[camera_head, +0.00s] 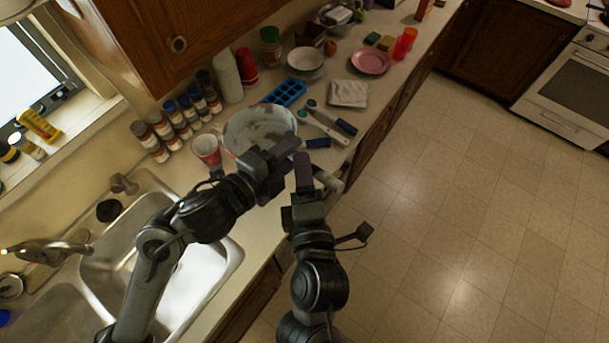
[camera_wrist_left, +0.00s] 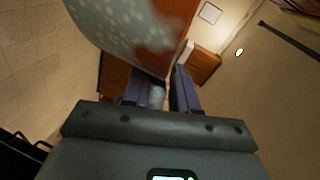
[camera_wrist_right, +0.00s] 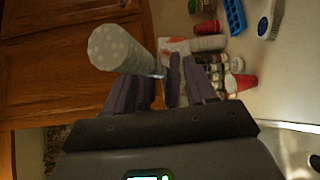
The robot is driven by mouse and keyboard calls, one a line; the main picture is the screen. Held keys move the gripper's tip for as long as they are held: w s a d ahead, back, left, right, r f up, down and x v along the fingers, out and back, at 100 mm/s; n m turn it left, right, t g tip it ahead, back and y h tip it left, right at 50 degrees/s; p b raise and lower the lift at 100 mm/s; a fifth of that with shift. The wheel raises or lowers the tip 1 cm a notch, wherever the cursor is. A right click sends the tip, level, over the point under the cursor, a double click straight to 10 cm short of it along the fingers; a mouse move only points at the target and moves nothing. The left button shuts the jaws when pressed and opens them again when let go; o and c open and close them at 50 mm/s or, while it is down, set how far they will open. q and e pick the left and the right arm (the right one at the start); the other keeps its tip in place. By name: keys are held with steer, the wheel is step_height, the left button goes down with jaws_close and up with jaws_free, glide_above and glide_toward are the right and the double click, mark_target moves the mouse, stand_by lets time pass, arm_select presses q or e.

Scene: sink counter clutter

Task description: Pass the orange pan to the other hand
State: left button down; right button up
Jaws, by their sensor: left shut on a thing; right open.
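The orange pan (camera_head: 262,127) looks mostly speckled grey-white, with orange-brown patches in the left wrist view (camera_wrist_left: 125,30). It is held over the counter. My left gripper (camera_head: 285,150) is shut on the pan's handle, which shows between its fingers in the left wrist view (camera_wrist_left: 157,95). My right gripper (camera_head: 312,175) is open beside the handle's free end. In the right wrist view, the speckled handle end (camera_wrist_right: 108,46) is close, just beyond the open fingers (camera_wrist_right: 160,82). In the head view, the fingers partly hide the handle.
A red cup (camera_head: 206,150) and several spice jars (camera_head: 182,115) stand left of the pan. A blue ice tray (camera_head: 284,92), brushes (camera_head: 326,125) and a cloth (camera_head: 348,93) lie behind and right. The sink (camera_head: 120,240) is at lower left. Open floor (camera_head: 470,200) is right.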

arm_select(q)
steer(key=shift+r, duration=0.2)
arm_select(e)
steer(key=shift+f, duration=0.1)
jaws_close()
arm_select(q)
steer(key=c, duration=0.9)
jaws_free()
steer(key=shift+o, duration=0.4)
steer(key=shift+f, duration=0.1)
arm_select(e)
steer(key=shift+r, duration=0.2)
arm_select(q)
steer(key=v, duration=0.7)
steer(key=s+a+f+n+g+y, duration=0.1)
steer(key=s+a+f+n+y, duration=0.25)
steer(key=f+n, duration=0.25)
steer(key=s+a+f+n+g+y, duration=0.2)
steer(key=a+f+n, duration=0.25)
steer(key=f, duration=0.25)
steer(key=s+a+f+n+g+y, duration=0.1)
steer(key=s+a+f+n+y, duration=0.25)
steer(key=f+n, duration=0.3)
steer(key=s+a+f+n+g, duration=0.2)
steer(key=s+f+n+g, duration=0.2)
steer(key=s, duration=0.3)
steer(key=shift+s+a+f+y, duration=0.25)
steer(key=shift+a+f+y, duration=0.05)
steer(key=shift+f, duration=0.45)
